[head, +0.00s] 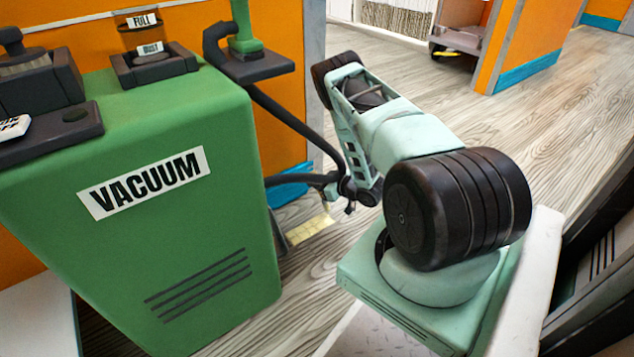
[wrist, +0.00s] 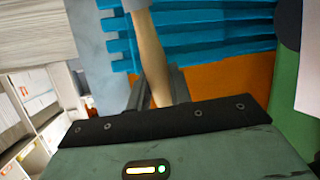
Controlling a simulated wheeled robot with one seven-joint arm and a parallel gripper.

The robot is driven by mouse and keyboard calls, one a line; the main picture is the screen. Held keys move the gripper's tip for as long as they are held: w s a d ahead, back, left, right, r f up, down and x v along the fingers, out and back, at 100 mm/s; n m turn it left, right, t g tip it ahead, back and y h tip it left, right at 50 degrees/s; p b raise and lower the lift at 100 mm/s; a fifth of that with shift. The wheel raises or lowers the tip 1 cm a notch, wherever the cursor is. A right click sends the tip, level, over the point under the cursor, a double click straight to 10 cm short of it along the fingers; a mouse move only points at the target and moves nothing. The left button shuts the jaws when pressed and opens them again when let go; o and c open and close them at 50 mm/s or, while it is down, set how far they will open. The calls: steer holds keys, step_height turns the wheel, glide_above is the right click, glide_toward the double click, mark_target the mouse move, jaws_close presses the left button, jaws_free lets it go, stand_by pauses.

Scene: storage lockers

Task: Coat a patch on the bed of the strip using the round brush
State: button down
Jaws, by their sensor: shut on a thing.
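In the wrist view my gripper (wrist: 158,88) is shut on a smooth tan handle (wrist: 148,50), taken to be the round brush. The handle runs up out of the top of the picture, so its brush end is hidden. In the head view my gripper (head: 350,205) hangs low beyond my arm, beside the green vacuum, and is small and partly hidden. I cannot make out the brush clearly there. A blue ribbed surface (wrist: 215,38) lies behind the handle in the wrist view. I cannot tell whether it belongs to the strip, and no bed is clearly identifiable.
A large green vacuum (head: 215,130) with a black hose (head: 285,115) stands left of my arm. An orange wall with blue trim (head: 290,185) is behind it. Wood-look floor (head: 420,70) is open toward the back. White shelving (wrist: 40,115) shows left in the wrist view.

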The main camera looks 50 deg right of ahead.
steer(key=shift+f+b, duration=0.45)
steer(key=shift+f, duration=0.35)
steer(key=shift+w+a+p, duration=0.25)
steer(key=shift+a+p, duration=0.25)
steer(key=shift+a, duration=0.5)
steer(key=shift+w+a+p, duration=0.2)
steer(key=shift+a+p, duration=0.25)
steer(key=shift+a, duration=0.5)
steer(key=shift+r+p, duration=0.1)
steer(key=shift+p, duration=0.2)
